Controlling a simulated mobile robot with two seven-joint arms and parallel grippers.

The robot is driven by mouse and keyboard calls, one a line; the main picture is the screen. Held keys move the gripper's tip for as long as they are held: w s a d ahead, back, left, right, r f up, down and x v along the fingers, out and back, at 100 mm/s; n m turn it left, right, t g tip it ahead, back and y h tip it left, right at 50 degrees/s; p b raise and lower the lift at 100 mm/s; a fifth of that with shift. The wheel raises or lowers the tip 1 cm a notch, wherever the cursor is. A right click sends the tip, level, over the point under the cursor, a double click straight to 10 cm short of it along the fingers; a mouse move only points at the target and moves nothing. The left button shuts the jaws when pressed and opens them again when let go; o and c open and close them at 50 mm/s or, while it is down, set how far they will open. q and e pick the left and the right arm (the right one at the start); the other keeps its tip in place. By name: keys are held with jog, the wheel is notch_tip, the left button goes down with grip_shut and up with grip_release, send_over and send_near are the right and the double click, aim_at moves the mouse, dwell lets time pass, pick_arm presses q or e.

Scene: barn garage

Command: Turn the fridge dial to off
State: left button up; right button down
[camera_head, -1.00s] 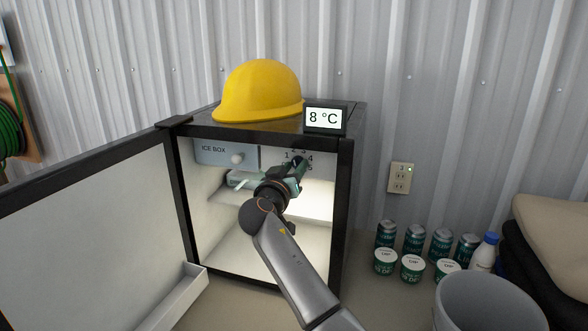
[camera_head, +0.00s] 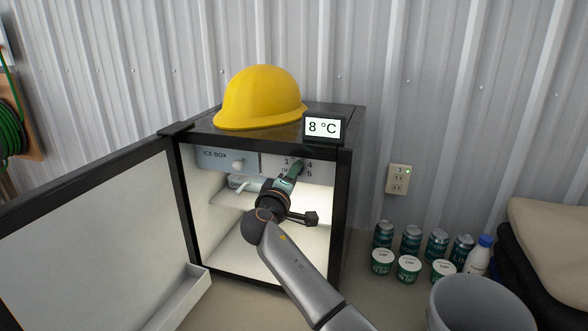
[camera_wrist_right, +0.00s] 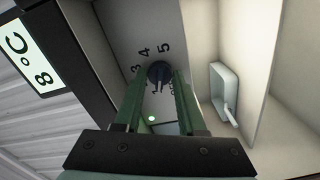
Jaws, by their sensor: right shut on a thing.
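The small fridge (camera_head: 345,205) stands open with its lit inside showing. The fridge dial (camera_wrist_right: 159,72) is a dark round knob on a pale panel marked with numbers; 3, 4 and 5 read clearly in the right wrist view. My right gripper (camera_head: 297,168) reaches into the fridge's upper right. Its green fingers (camera_wrist_right: 160,84) are shut on the dial, one on each side. The fingers and hand hide the dial in the head view, and its exact setting cannot be told. A small green light (camera_wrist_right: 152,118) glows on the panel. My left gripper is out of view.
The open fridge door (camera_head: 90,235) fills the left. The ice box (camera_head: 222,159) is left of the dial. A yellow hard hat (camera_head: 260,98) and an 8 °C display (camera_head: 323,127) sit on top. Several cans (camera_head: 411,238) and a grey bin (camera_head: 480,300) stand at right.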

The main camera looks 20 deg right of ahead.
jog(key=shift+r+n+p, duration=0.1)
jog(key=shift+n+p, duration=1.75)
jog(key=shift+n, duration=2.25)
jog(key=shift+c, duration=2.4)
grip_release()
